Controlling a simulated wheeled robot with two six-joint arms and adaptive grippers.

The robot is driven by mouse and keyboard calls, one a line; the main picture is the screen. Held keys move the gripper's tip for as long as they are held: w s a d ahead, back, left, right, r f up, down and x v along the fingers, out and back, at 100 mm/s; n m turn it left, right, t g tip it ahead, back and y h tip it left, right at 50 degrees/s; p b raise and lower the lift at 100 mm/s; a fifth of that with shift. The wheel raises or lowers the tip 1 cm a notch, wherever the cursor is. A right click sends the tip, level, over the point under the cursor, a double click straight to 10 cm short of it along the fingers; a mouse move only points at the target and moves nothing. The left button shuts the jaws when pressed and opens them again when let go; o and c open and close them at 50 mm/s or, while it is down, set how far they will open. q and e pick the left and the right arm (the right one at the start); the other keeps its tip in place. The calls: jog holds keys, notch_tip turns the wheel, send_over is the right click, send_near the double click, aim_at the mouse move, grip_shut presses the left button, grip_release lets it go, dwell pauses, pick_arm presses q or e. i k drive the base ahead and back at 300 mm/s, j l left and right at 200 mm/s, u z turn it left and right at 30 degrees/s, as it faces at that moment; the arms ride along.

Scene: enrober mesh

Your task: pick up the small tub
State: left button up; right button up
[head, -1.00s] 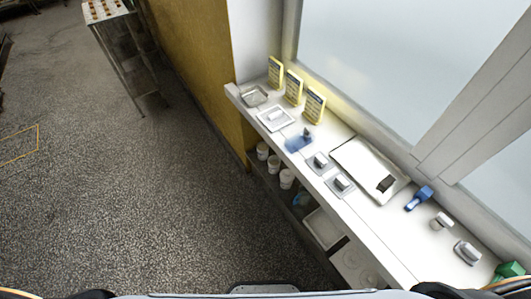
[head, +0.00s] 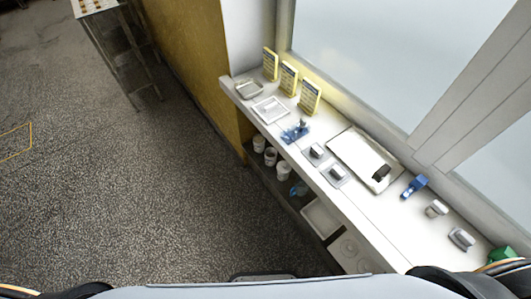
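A white tray (head: 321,219) lies on the lower shelf. A rack (head: 126,55) stands far left. The floor (head: 150,190) is clear.

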aim_at(270, 153)
jog(key=u, duration=3.7)
jog(key=z, duration=3.9)
jog(key=i+j+z, duration=0.15)
jog(key=j+z, duration=0.15)
jog(key=i+j+z, duration=0.1)
jog(key=j+z, duration=0.25)
jog(key=i+j+z, duration=0.1)
jog(key=j+z, duration=0.2)
